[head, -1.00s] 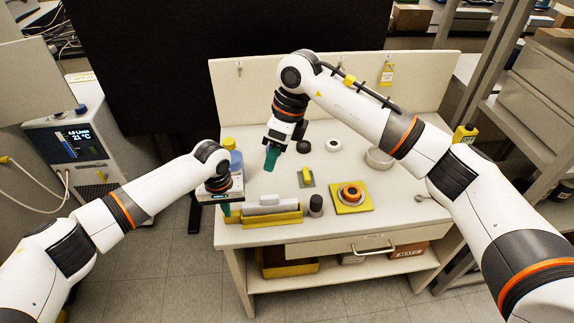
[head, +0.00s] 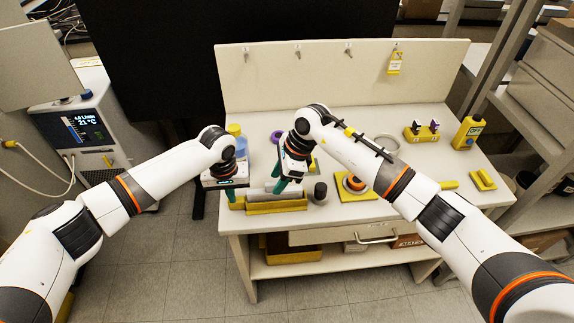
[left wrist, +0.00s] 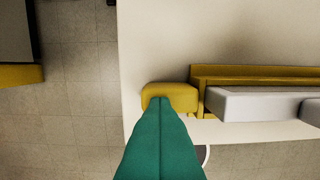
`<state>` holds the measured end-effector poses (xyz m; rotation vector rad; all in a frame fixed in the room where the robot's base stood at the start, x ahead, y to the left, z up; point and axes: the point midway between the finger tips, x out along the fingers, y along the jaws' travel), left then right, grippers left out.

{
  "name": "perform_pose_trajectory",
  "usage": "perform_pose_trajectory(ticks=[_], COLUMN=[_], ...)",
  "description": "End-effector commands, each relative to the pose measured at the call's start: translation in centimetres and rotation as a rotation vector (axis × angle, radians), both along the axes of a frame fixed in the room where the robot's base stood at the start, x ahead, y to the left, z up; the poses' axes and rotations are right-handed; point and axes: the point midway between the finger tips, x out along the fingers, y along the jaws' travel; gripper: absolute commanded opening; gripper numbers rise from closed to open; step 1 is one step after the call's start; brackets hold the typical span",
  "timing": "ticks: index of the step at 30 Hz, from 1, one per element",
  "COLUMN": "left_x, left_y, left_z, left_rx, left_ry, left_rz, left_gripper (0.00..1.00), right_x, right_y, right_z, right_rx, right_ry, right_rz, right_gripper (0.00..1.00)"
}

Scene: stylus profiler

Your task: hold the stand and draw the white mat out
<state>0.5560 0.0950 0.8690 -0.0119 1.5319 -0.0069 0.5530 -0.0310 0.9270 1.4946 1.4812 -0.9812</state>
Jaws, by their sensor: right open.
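The yellow stand (head: 276,207) is at the table's front left and holds pale slabs on edge. A whitish-grey slab (head: 262,196), which looks like the white mat, is in it; it also shows in the left wrist view (left wrist: 255,104). My left gripper (head: 235,198) is at the stand's left end. In the left wrist view its green fingers (left wrist: 160,105) are together at the stand's yellow end block (left wrist: 170,91), and partly hide it. My right gripper (head: 264,184) is open and empty, its fingers just above and behind the stand, hiding part of the slabs.
A dark cylinder (head: 320,191) stands right of the stand, beside a yellow plate (head: 350,195) with an orange ring. A yellow-capped bottle (head: 235,131) is behind my left gripper. A yellow control box (head: 467,133) is at the back right. The table's front edge is close.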

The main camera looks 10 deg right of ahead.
Motion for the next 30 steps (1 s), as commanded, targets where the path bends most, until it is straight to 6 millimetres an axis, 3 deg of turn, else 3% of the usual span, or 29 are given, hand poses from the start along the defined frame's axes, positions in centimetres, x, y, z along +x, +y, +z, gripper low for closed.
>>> perform_pose_trajectory(ticks=[1,9,18,26,30], left_x=[-1.2,-1.2,-1.2,-1.2,-1.2], left_y=[0.3,0.3,0.3,0.3,0.3], left_z=[-2.4,-2.4,-2.4,-2.4,-2.4], left_rx=[0.014,0.014,0.014,0.014,0.015], left_ry=[0.031,0.031,0.031,0.031,0.030], left_rz=[-0.002,-0.002,-0.001,-0.001,-0.001], left_gripper=[0.00,0.00,0.00,0.00,0.00], right_x=[-0.1,0.0,0.0,0.0,0.0], right_y=[0.4,1.3,1.3,1.3,1.3], right_z=[-1.2,-3.4,-3.6,-3.5,-3.6], right_rx=[0.001,0.001,0.000,0.000,-0.001], right_ry=[0.004,0.002,0.000,0.001,0.003], right_rz=[0.000,-0.001,-0.001,-0.001,0.000], right_gripper=[0.42,0.42,0.42,0.01,0.00])
